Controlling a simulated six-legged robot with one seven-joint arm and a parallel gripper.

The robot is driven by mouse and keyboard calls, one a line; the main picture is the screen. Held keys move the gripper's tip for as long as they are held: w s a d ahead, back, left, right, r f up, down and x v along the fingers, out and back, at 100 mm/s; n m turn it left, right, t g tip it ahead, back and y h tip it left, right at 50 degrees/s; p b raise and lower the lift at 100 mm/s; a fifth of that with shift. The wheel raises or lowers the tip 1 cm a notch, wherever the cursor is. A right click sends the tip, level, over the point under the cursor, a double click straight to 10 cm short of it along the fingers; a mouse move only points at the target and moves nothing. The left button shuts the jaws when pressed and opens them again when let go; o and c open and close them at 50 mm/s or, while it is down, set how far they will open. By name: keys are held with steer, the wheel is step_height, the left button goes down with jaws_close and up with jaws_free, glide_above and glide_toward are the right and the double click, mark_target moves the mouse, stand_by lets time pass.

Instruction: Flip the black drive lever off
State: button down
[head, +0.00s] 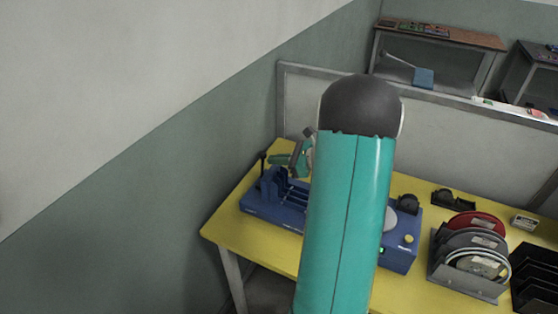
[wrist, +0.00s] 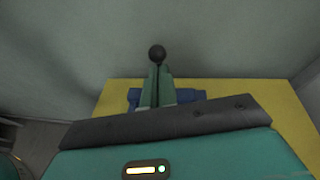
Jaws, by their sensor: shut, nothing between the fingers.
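The black drive lever shows as a round black knob (wrist: 157,53) just past my fingertips in the wrist view. In the head view the knob (head: 262,154) stands at the left end of the blue machine (head: 262,208). My gripper (head: 273,159) is beside the knob, on its right, above the machine. In the wrist view its green fingers (wrist: 160,72) are together, with nothing between them. The knob looks very close to the tips; I cannot tell whether they touch. The lever's stem is mostly hidden behind the fingers. My arm hides the machine's middle.
The machine stands on a yellow table (head: 223,228) against a grey partition (head: 296,100). To the right are a reel rack (head: 466,278) with several discs, a black holder (head: 452,200) and a small white box (head: 524,222). The wall is close on the left.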

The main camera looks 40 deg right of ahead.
steer(key=shift+w, duration=0.1)
steer(key=shift+w+a+r+g+h, duration=0.15)
steer(key=shift+w+r+g, duration=0.1)
steer(key=shift+w, duration=0.1)
steer(key=shift+w+a+r+g+h, duration=0.1)
steer(key=shift+w+a+g+h, duration=0.05)
steer(key=shift+w+g, duration=0.15)
steer(key=w+a+g+h, duration=0.1)
steer(key=w+a+g, duration=0.1)
steer(key=w+g, duration=0.2)
steer(key=w, duration=0.3)
steer(key=shift+w+a+h, duration=0.3)
steer(key=shift+w+a, duration=0.1)
steer(key=shift+w+a+f, duration=0.1)
